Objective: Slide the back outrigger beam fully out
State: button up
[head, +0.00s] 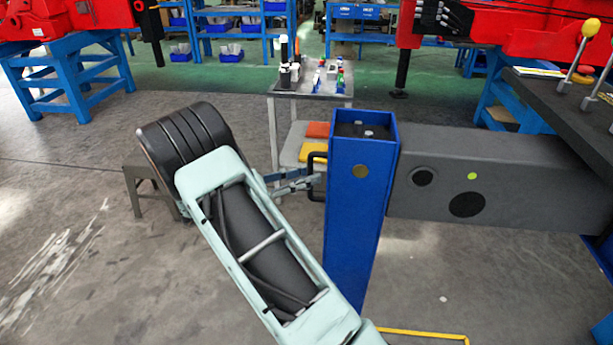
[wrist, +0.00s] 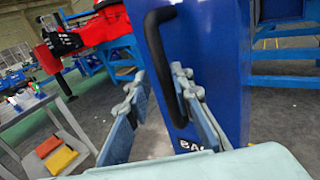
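The back outrigger beam (head: 470,180) is a dark grey box beam at the right of the head view. Its left end meets an upright blue leg (head: 352,235). A black D-shaped handle (head: 318,158) stands on the leg's left face; it also shows large in the wrist view (wrist: 155,50). The blue leg fills the middle of the wrist view (wrist: 215,60), with a partly hidden label starting "BA". My gripper (wrist: 165,98) is open at the handle, its fingers apart on either side of the handle's lower part. I cannot tell whether either finger touches it.
A grey tool cart (head: 315,85) stands behind the leg, with orange and yellow items on its lower shelf. Yellow floor marking (head: 425,333) lies near the leg's base.

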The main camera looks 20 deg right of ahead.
jog(key=shift+a, duration=0.1)
jog(key=a, duration=1.2)
jog(key=shift+s, duration=0.25)
jog(key=shift+d, duration=0.1)
